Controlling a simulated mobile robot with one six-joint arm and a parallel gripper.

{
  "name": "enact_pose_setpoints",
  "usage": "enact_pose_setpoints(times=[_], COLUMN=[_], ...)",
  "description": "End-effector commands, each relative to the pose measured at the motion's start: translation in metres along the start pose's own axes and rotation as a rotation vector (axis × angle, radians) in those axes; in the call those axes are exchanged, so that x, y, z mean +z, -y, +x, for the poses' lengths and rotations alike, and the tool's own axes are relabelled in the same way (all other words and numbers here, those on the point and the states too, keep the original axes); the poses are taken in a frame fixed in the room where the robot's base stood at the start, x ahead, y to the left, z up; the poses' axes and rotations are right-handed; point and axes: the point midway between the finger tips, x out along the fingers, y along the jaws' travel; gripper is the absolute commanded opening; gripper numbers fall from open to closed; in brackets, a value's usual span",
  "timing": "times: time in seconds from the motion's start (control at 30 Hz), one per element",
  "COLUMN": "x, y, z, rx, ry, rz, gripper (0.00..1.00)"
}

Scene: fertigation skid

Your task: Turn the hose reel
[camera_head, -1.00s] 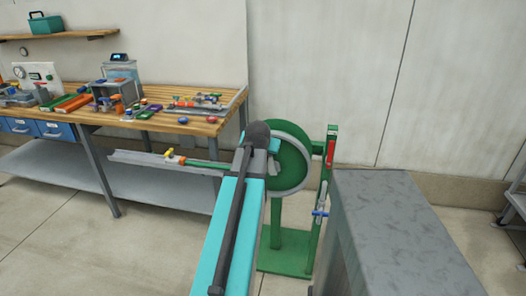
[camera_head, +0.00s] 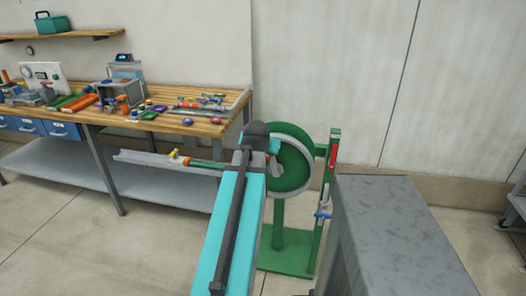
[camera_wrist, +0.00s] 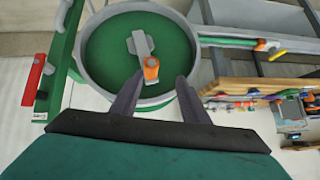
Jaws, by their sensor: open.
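The hose reel (camera_head: 293,172) is a green disc with a grey rim on a green stand, partly hidden behind my arm in the head view. In the wrist view the reel (camera_wrist: 108,48) fills the upper middle, with a grey crank arm and an orange crank handle (camera_wrist: 151,68) on its face. My gripper (camera_wrist: 156,84) is open, its two dark fingers pointing at the reel. The orange handle appears between the fingertips and slightly beyond them; I cannot tell whether they touch. In the head view my fingers are hidden by my arm.
A grey cabinet (camera_head: 395,235) stands close on the right. A green post (camera_head: 326,195) with a red part and a blue valve stands beside the reel. A wooden workbench (camera_head: 175,123) with several tools is at left. A grey trough (camera_head: 150,162) leads to the reel.

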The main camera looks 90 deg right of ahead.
Motion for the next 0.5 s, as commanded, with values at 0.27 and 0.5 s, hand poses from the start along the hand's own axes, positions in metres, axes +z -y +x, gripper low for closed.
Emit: enact_pose_setpoints(times=[0.27, 0.5], x=[0.000, 0.000], y=[0.004, 0.007], z=[-0.014, -0.024], rx=[0.000, -0.001], ry=[0.000, -0.001], rz=[0.000, 0.000], gripper=[0.41, 0.41])
